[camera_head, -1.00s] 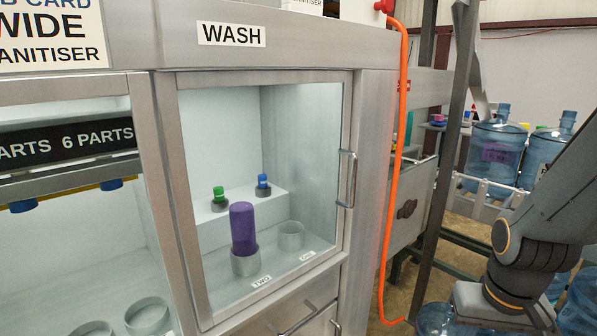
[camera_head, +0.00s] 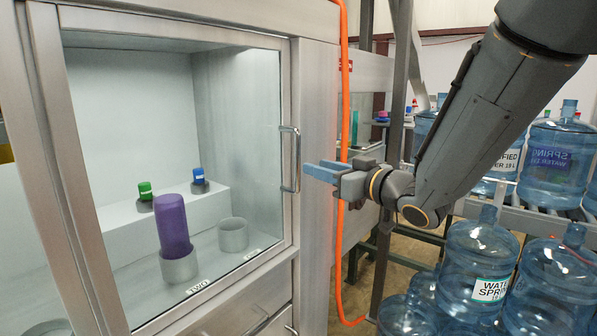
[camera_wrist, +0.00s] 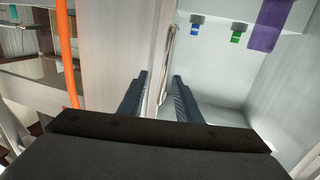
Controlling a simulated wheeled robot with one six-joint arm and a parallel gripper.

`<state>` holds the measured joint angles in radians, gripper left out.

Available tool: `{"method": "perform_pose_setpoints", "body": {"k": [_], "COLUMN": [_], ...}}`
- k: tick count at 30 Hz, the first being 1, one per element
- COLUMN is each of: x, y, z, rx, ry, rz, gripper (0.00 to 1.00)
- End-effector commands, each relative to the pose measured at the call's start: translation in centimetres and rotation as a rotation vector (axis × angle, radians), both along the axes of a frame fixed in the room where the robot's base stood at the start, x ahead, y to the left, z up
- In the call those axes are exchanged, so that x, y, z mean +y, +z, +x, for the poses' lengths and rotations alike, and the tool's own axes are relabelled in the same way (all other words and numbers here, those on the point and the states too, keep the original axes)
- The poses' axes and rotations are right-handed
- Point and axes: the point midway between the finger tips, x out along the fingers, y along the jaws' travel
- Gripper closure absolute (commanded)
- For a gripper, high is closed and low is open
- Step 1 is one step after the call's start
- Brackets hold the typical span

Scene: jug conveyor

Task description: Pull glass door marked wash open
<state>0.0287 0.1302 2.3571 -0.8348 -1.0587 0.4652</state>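The glass door (camera_head: 105,115) is closed in its metal frame in the head view; the WASH sign above it is now out of view. Its vertical bar handle (camera_head: 297,160) is on the right side of the frame. My gripper (camera_head: 322,172) is just right of the handle, with its blue fingers pointing left at it. In the wrist view my gripper (camera_wrist: 160,75) is open, and the handle (camera_wrist: 170,45) shows between the two fingers. I cannot tell how deep the handle lies between them.
Behind the glass are a purple bottle (camera_head: 172,226) in a holder, an empty holder (camera_head: 233,235), and green- and blue-capped items. An orange hose (camera_head: 338,260) hangs right of the cabinet. Several water jugs (camera_head: 478,262) crowd the right side.

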Motion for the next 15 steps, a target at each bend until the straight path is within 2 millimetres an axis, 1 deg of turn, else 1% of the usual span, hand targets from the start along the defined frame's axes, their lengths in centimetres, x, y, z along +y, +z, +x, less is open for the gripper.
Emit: {"method": "perform_pose_setpoints", "body": {"k": [3, 5, 15], "x": [0.8, 1.2, 4.5], "y": [0.5, 0.6, 0.7], "z": [-0.1, 0.2, 4.0], "rx": [-0.022, -0.026, -0.024], "ry": [0.037, 0.043, 0.041], "rz": [0.020, 0.024, 0.022], "gripper": [0.69, 0.69, 0.69]}}
